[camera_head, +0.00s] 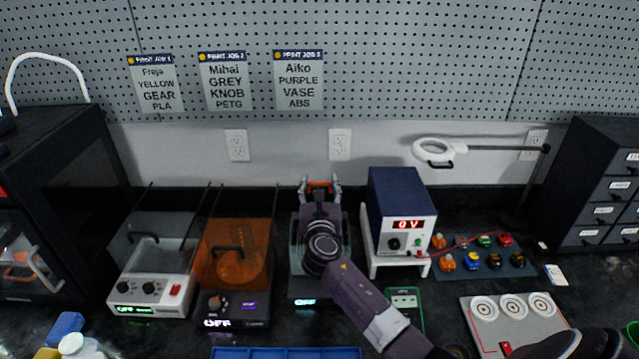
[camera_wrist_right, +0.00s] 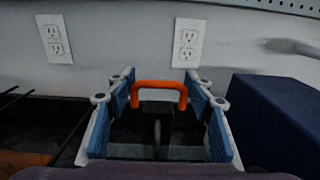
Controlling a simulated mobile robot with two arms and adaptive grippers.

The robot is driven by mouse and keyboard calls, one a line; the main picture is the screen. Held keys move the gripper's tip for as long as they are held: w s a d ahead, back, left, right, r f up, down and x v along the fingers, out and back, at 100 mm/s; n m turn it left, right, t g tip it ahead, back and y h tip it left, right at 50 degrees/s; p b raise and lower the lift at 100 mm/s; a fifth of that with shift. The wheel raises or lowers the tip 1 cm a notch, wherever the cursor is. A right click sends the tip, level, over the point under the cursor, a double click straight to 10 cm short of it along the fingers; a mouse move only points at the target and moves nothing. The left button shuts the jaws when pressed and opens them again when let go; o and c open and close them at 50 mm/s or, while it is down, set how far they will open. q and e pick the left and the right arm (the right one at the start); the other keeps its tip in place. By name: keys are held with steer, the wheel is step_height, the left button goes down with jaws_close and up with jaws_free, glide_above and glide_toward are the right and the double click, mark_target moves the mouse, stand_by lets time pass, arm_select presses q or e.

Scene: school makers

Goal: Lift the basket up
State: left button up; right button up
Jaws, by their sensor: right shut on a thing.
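The basket's orange handle (camera_head: 320,182) shows at the back of a dark bench device (camera_head: 306,287) with a lit "OFF" display. My right gripper (camera_head: 320,187) reaches over this device, with a fingertip at each side of the handle. My left gripper is not in view.
An orange-lidded device (camera_head: 235,255) stands close on the left, with a white-fronted device (camera_head: 150,285) beyond it. A blue power supply (camera_head: 402,205) on a white stand is close on the right. The pegboard wall (camera_head: 400,60) is behind.

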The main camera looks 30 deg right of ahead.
step_height(320, 180, up, 7)
steer(key=p, duration=0.5)
steer(key=shift+d, duration=0.1)
steer(key=o, duration=1.4)
steer(key=shift+r, duration=0.1)
steer(key=shift+s, duration=0.1)
steer(key=shift+s+a+f, duration=0.3)
steer(key=shift+s, duration=0.05)
steer(key=v, duration=1.1)
steer(key=shift+r, duration=0.15)
